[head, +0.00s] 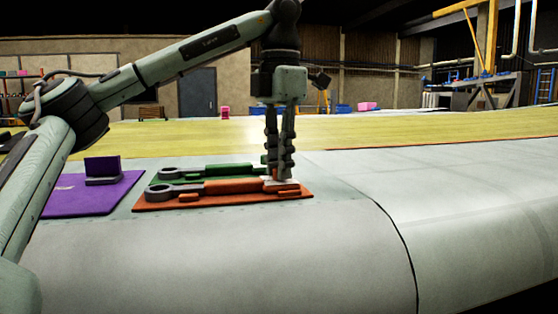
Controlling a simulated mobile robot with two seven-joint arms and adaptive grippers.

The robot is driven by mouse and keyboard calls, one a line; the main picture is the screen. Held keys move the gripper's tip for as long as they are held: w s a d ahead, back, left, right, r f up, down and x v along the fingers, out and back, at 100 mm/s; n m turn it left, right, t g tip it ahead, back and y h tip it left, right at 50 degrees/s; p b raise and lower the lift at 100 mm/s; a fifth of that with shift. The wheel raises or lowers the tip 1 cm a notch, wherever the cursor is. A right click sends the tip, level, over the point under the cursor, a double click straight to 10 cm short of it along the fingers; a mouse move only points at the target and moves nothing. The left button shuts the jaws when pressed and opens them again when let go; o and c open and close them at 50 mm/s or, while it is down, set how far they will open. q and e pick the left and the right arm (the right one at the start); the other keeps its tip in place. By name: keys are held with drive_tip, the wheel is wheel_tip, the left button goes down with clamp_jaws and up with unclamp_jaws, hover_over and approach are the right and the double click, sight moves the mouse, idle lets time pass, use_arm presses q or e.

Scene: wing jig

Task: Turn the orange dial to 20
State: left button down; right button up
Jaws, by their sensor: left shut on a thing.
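An orange-handled wrench (235,186) lies on an orange mat (170,207) on the pale wing surface, with its grey ring end to the left. My left gripper (279,176) points straight down at the right end of this handle. Its fingers are close together, shut on the dial end of the orange wrench. The fingers hide most of the orange dial, and no number on it can be read. My right gripper is not in view.
A green-handled wrench (230,170) lies just behind the orange one. A purple mat (75,203) with a purple upright holder (102,168) is to the left. The pale wing surface (455,195) to the right is clear.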

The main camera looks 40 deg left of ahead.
use_arm(q)
drive_tip(key=m, duration=0.5)
drive_tip(key=shift+m, duration=0.4)
drive_tip(key=m, duration=0.5)
drive_tip(key=shift+m, duration=0.6)
drive_tip(key=c, duration=1.4)
unclamp_jaws()
wheel_tip(320, 180, up, 12)
drive_tip(key=shift+s+r, duration=0.1)
drive_tip(key=shift+s, duration=0.05)
